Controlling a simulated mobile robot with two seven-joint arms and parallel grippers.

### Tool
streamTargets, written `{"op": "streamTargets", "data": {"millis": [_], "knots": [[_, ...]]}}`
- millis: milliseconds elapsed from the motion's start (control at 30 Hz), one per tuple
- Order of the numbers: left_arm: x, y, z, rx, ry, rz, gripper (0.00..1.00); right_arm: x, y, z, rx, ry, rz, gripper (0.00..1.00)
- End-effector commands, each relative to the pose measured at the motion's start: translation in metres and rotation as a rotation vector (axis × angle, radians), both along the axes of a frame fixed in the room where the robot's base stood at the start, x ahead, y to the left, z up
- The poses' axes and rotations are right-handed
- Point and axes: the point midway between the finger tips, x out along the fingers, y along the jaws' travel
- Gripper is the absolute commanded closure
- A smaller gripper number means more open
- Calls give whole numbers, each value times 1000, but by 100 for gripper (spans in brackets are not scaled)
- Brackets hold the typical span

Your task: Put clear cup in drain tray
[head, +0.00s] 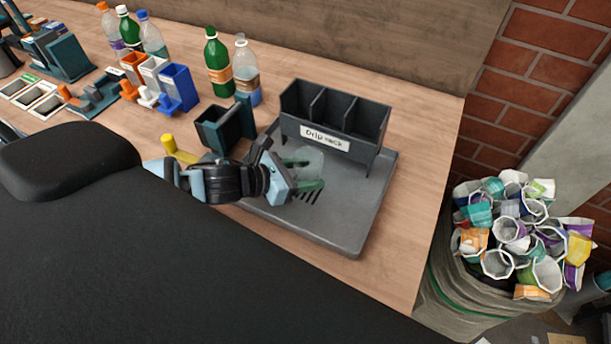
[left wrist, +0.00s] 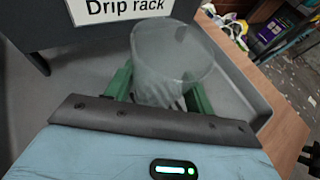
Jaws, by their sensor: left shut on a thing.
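The clear cup (head: 306,163) is see-through and sits between the green fingers of my left gripper (head: 304,174), over the grey drain tray (head: 346,215). In the left wrist view the clear cup (left wrist: 172,62) stands roughly upright with its open rim up, and the green fingers of my left gripper (left wrist: 158,92) are on both sides of it. The tray (left wrist: 238,85) spreads out around and beneath it. I cannot tell whether the cup's base touches the tray. My right gripper is not in view.
The dark drip rack (head: 335,112), with several compartments, stands at the tray's back edge. A dark holder (head: 222,128) stands left of the tray. Several bottles (head: 217,65) stand farther back. A bin of used cups (head: 520,235) is right of the table edge. The tray's front right is clear.

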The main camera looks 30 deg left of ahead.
Motion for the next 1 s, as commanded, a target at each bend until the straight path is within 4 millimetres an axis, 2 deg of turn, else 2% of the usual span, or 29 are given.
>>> {"op": "streamTargets", "data": {"millis": [33, 100, 500, 533, 667, 1000], "knots": [[-1, 0, -9, -1, 4, 1, 70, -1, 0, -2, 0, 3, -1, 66], [-1, 0, -14, -1, 2, 1, 70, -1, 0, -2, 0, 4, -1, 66], [0, 0, -18, 1, 1, 0, 70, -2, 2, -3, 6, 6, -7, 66], [0, 0, -18, 1, 1, 0, 44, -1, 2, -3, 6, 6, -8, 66], [0, 0, -17, 0, 0, 0, 27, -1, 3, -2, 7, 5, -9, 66], [0, 0, -15, 0, -1, 0, 24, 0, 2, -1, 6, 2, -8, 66]]}}
